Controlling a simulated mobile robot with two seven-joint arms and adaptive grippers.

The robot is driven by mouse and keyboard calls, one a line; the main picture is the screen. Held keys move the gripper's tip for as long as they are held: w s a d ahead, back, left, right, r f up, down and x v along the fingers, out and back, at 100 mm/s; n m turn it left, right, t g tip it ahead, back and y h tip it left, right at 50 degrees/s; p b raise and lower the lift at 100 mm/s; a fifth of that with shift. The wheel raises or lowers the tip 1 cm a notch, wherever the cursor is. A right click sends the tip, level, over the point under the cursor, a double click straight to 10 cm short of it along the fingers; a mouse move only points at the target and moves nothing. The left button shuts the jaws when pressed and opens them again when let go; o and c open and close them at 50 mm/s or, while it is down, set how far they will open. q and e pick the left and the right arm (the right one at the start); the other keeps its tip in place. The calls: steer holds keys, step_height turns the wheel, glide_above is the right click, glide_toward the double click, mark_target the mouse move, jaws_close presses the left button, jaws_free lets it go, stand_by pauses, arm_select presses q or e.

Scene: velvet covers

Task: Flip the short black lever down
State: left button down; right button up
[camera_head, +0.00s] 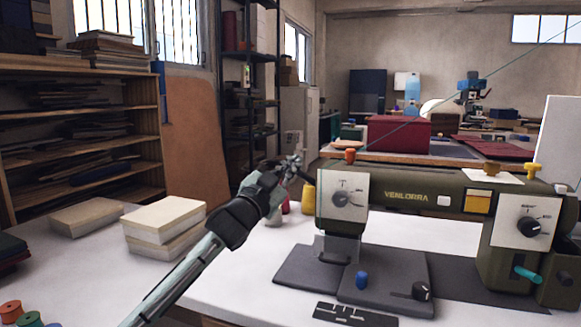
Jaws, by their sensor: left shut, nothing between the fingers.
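The olive-green sewing machine (400,195) marked VENLORRA stands on the white table at the right. I cannot clearly make out a short black lever; the spot behind the machine's left end is partly covered by my gripper. My left gripper (298,168) is shut and empty, raised just left of the machine head. Its tips point toward the head's left side; I cannot tell whether they touch anything. My right gripper is out of view.
A teal handle (526,274) sticks out at lower right. Pale stacked blocks (165,219) lie left of my arm. Thread spools (11,311) stand at the front left.

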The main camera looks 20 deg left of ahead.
arm_select(q)
steer(key=shift+w+a+f, duration=0.45)
steer(key=shift+w+f, duration=0.1)
steer(key=shift+f, duration=0.15)
steer(key=shift+f, duration=0.15)
